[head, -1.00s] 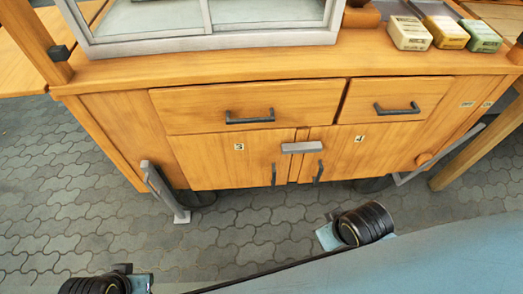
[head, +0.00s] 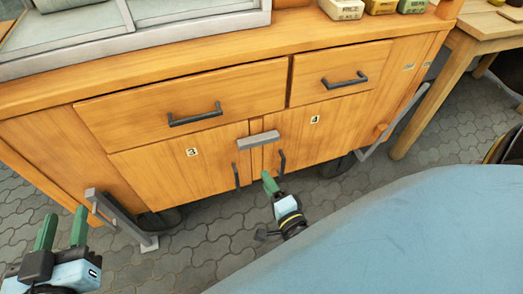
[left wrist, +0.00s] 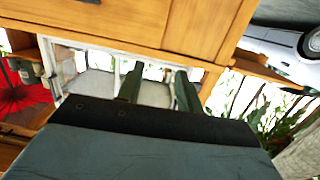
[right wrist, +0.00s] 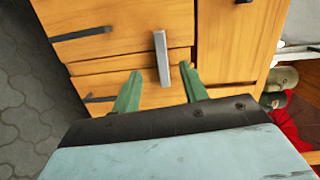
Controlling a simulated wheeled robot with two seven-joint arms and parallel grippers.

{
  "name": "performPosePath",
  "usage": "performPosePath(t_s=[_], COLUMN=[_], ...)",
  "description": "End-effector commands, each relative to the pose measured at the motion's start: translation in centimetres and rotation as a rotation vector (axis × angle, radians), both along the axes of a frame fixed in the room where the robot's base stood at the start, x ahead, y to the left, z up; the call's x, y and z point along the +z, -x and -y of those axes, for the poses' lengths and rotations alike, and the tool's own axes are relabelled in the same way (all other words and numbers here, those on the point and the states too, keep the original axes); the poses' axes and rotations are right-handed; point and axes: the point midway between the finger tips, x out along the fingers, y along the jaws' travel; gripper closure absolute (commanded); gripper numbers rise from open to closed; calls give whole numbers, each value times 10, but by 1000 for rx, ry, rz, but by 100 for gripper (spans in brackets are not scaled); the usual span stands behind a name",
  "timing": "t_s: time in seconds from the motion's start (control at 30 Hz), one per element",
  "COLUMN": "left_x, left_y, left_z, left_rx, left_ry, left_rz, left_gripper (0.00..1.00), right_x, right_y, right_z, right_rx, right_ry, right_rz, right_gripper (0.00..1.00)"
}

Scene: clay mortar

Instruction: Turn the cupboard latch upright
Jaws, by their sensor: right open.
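The grey cupboard latch (head: 258,140) is a bar lying nearly level across the top of the gap between the cupboard's two lower doors. In the right wrist view the latch (right wrist: 161,58) shows just ahead of the fingertips, between their lines. My right gripper (head: 269,181) is in front of the doors below the latch, apart from it; its open green fingers (right wrist: 160,82) hold nothing. My left gripper (head: 63,230) is at the lower left of the head view, its green fingers apart and empty; they also show in the left wrist view (left wrist: 157,82).
The left door (head: 190,165) and right door (head: 325,130) have dark upright handles near the gap. Two drawers with dark handles (head: 195,115) are above. A grey bracket (head: 118,218) stands at the cupboard's lower left. Boxes (head: 342,9) sit on top. Paved floor is in front.

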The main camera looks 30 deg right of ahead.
Motion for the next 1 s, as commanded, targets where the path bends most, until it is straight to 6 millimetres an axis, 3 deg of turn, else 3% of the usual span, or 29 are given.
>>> performPosePath(t_s=[0.2,0.37,0.77,1.0], left_x=[19,31,91,101], left_y=[0,1,17,24], left_z=[3,6,12,10], left_rx=[-7,-12,-36,-35], left_ry=[30,52,172,209], left_rz=[92,167,539,672], left_gripper=[64,64,64,64], right_x=[-8,-8,-7,-8], right_y=[5,-8,-73,-110], right_z=[23,28,43,52], right_rx=[-126,-134,-132,-132], right_ry=[-80,-85,-83,-82], right_rz=[55,60,61,59], right_gripper=[56,56,56,56])
